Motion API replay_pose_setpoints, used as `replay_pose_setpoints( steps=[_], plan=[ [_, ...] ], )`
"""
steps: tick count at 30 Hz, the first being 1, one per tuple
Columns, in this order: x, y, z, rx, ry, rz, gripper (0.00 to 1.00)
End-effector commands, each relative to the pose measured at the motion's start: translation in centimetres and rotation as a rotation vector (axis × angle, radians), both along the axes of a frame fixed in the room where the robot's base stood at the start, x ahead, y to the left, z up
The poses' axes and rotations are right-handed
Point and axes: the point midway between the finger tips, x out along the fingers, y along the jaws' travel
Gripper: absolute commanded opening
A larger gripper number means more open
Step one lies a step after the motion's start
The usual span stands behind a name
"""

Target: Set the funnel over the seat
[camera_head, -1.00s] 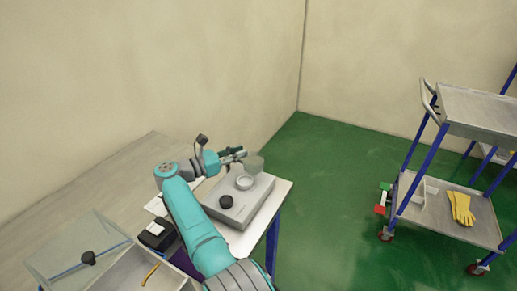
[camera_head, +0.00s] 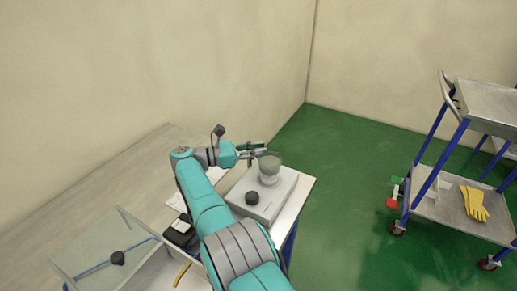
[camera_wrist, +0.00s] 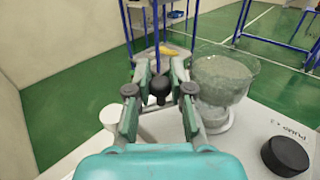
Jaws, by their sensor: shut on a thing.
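The funnel (camera_head: 269,160) is a cloudy, see-through cup, wide at the top. It also shows in the wrist view (camera_wrist: 226,76), right of my fingers. My gripper (camera_head: 262,148) is shut on the funnel at its side. In the wrist view my gripper (camera_wrist: 160,82) has a dark round-ended piece between its fingers; its join to the funnel is hidden. The seat (camera_head: 268,179) is a pale ring on the grey pump box (camera_head: 262,208). The funnel's lower end overlaps the seat (camera_wrist: 219,122) in both views; I cannot tell whether they touch.
A black knob (camera_head: 252,197) stands on the pump box in front of the seat. A black device (camera_head: 180,232) and a clear-lidded bin (camera_head: 105,250) are to the left. A cart with yellow gloves (camera_head: 473,203) stands at the right, across open green floor.

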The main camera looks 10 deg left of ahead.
Motion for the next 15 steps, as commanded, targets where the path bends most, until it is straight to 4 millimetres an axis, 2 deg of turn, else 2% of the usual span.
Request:
replay_pose_setpoints(
  steps=[6,7,8,15],
  plan=[
    [-0.10,0.05,-0.12,-0.001,0.002,-0.001,0.00],
    [-0.10,0.05,-0.12,-0.001,0.002,-0.001,0.26],
    [-0.10,0.05,-0.12,-0.001,0.002,-0.001,0.30],
    [-0.06,0.02,-0.03,0.000,0.001,-0.001,0.30]
  ],
)
